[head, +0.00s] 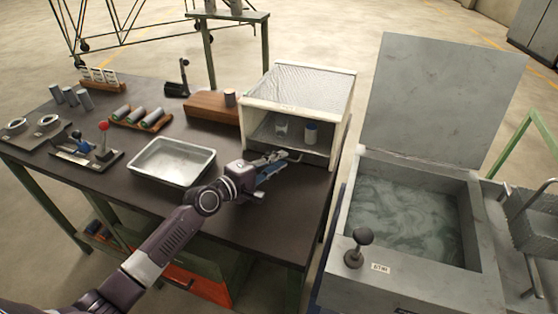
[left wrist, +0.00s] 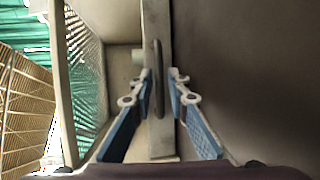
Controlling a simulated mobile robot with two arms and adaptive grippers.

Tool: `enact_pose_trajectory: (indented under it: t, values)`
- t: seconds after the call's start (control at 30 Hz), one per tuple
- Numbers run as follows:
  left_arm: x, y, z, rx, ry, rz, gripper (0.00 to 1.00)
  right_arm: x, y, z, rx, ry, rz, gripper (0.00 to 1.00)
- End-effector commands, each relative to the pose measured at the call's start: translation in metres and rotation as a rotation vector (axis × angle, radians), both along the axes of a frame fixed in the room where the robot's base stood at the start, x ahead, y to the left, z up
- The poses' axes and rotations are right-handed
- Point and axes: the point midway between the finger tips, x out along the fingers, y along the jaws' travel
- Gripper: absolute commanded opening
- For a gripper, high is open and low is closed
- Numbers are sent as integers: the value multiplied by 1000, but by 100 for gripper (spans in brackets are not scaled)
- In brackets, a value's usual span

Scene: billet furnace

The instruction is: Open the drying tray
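A white drying cabinet (head: 246,117) with a mesh top stands at the right end of the dark bench. The drying tray is in its lower part, and its pale front edge (head: 312,158) sits flush with the cabinet in the head view. My left gripper (head: 280,157) is at this front edge. In the left wrist view the dark tray handle (left wrist: 158,80) lies between the two fingers of my left gripper (left wrist: 162,75), which are apart, with a gap visible beside the handle. My right gripper is out of view.
A metal pan (head: 172,161) lies left of my gripper. A tank of murky liquid (head: 405,220) with a raised lid (head: 428,100) is on the right.

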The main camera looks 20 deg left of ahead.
Motion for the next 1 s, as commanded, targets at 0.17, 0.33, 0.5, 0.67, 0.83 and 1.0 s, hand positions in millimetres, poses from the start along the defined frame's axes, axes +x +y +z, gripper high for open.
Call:
enact_pose_trajectory:
  t: [0.17,0.33,0.5,0.67,0.83,1.0]
  values:
    - [4,-1,-1,0,0,1,16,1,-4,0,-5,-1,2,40]
    - [4,-1,-1,0,0,1,14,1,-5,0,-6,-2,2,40]
    - [4,-1,-1,0,0,1,0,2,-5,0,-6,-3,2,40]
    - [4,-1,-1,0,0,1,0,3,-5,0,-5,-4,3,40]
    - [4,-1,-1,0,0,1,0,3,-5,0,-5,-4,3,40]
    - [3,-1,-1,0,1,0,0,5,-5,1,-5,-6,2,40]
